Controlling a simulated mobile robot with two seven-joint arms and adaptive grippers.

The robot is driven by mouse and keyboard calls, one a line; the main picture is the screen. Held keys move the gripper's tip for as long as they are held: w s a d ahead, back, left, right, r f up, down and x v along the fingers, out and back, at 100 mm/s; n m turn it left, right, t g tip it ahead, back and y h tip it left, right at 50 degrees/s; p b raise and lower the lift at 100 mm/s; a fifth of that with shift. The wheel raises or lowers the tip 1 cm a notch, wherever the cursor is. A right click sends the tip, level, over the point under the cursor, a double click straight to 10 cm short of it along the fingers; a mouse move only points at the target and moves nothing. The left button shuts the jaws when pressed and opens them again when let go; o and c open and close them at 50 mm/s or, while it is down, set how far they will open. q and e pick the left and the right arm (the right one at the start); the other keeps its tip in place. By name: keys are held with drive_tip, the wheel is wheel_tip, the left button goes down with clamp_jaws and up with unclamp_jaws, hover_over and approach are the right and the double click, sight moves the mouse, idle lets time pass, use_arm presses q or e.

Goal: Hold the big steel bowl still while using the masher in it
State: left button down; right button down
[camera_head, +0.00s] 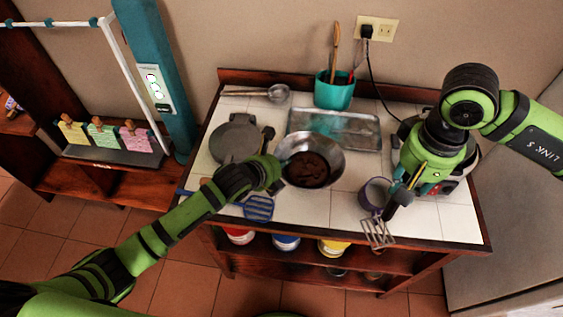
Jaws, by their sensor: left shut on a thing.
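The big steel bowl (322,154) stands on the white tiled counter with a dark brown mass inside. My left gripper (279,171) is at the bowl's left rim and shut on it; the fingertips are small in the picture. A masher with a slotted metal head (378,234) is at the counter's front edge, right of the bowl. My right gripper (401,198) is at the masher's upper end, beside a purple-grey cup (375,194). The arm hides most of the masher's handle, and I cannot tell whether the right fingers are closed on it.
A blue slotted tool (259,208) lies in front of the bowl. A grey pan (236,140) is at its left, a metal tray (345,127) behind it. A teal utensil pot (334,91) and a ladle (277,93) are at the back. Bare tiles lie right of the bowl.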

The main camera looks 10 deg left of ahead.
use_arm(q)
drive_tip(key=shift+s+a+f+b, duration=0.1)
drive_tip(key=shift+s+f+b, duration=0.1)
drive_tip(key=shift+f+b, duration=0.25)
drive_tip(key=shift+w+f+b, duration=0.2)
drive_tip(key=shift+f+b, duration=0.15)
drive_tip(key=shift+f, duration=0.45)
drive_tip(key=shift+s+f+b, duration=0.2)
drive_tip(key=shift+f+b, duration=0.35)
drive_tip(key=shift+f, duration=0.15)
drive_tip(key=c, duration=1.3)
unclamp_jaws()
drive_tip(key=shift+s+f, duration=0.1)
